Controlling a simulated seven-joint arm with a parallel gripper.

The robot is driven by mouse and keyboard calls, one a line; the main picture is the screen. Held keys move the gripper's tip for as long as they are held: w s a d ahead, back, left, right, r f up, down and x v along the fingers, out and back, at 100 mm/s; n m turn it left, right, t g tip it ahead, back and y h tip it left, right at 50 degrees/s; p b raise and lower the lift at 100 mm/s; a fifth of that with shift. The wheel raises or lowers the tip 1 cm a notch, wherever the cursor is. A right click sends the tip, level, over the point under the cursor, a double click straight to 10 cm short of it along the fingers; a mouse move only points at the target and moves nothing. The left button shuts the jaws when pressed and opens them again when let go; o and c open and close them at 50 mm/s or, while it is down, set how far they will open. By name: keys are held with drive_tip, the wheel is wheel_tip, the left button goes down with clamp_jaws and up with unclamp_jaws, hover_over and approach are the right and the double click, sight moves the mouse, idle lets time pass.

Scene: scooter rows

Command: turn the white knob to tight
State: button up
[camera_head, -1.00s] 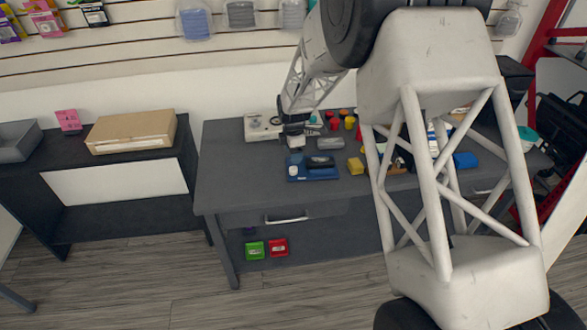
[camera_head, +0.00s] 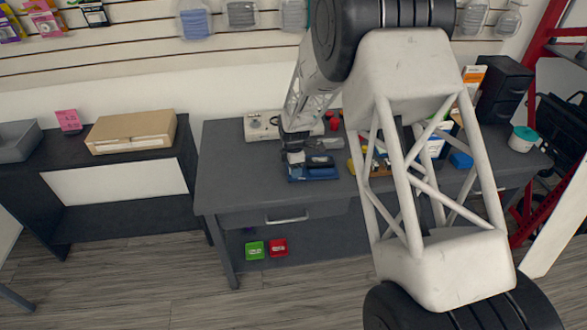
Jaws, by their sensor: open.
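A blue fixture (camera_head: 322,175) with a dark block on it sits near the front of the grey workbench. The white knob showed at its left end a second ago. It is now hardly distinguishable there, close under or between the fingers of my gripper (camera_head: 295,163). My gripper points down over the left end of the fixture, with its jaws open. The picture is too small to tell whether the fingers touch the knob. No tight marking can be read.
A pale device (camera_head: 262,127) stands behind the fixture to the left. A grey object (camera_head: 329,143) lies close behind it. My arm hides much of the bench's right half. The bench top (camera_head: 235,180) left of the fixture is clear.

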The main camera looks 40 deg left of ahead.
drive_tip(key=shift+f, duration=0.35)
drive_tip(key=c, duration=0.9)
